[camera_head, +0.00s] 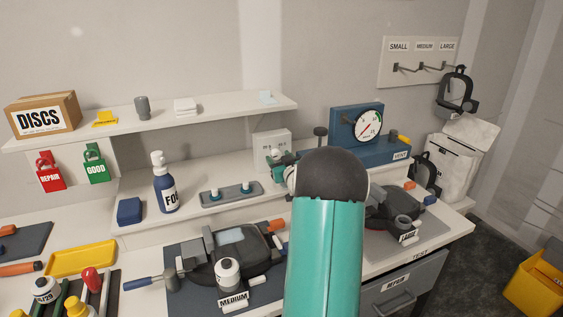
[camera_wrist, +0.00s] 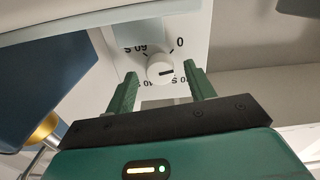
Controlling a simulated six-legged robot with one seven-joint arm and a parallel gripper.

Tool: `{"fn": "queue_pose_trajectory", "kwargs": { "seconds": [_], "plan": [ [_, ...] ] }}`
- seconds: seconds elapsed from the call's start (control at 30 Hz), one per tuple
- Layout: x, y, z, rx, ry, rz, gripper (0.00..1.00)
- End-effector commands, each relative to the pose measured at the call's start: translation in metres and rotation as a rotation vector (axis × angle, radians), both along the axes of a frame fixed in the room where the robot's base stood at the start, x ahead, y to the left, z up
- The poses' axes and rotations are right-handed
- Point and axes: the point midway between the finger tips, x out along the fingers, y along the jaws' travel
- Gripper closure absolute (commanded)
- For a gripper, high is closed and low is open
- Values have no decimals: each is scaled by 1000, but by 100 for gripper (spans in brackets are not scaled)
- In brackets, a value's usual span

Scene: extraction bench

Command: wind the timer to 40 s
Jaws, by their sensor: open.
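The timer is a pale box (camera_head: 271,143) at the back of the bench, partly behind my arm in the head view. In the wrist view its white face (camera_wrist: 184,20) carries a round white knob (camera_wrist: 159,68) with a dark pointer mark toward the right. A 0 shows at upper right and an upside-down 60 S at upper left; the lower marks are partly hidden. My gripper (camera_wrist: 164,73) is open, its green fingers on either side of the knob, apart from it. Whether the fingertips reach the knob's depth is hard to tell.
A blue gauge panel (camera_head: 357,128) stands right of the timer. A shelf (camera_head: 220,111) runs above left. A dark mask (camera_head: 240,250) lies in front, near my arm.

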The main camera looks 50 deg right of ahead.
Motion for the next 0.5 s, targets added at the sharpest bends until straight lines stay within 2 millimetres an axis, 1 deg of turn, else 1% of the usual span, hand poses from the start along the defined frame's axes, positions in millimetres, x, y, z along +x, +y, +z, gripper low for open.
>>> {"fn": "queue_pose_trajectory", "kwargs": {
  "seconds": [0.17,0.27,0.5],
  "plan": [
    [-13,7,0,0,2,-1,46],
    [-29,16,1,0,1,-2,46],
    [-75,44,1,-1,0,-3,46]
  ]
}}
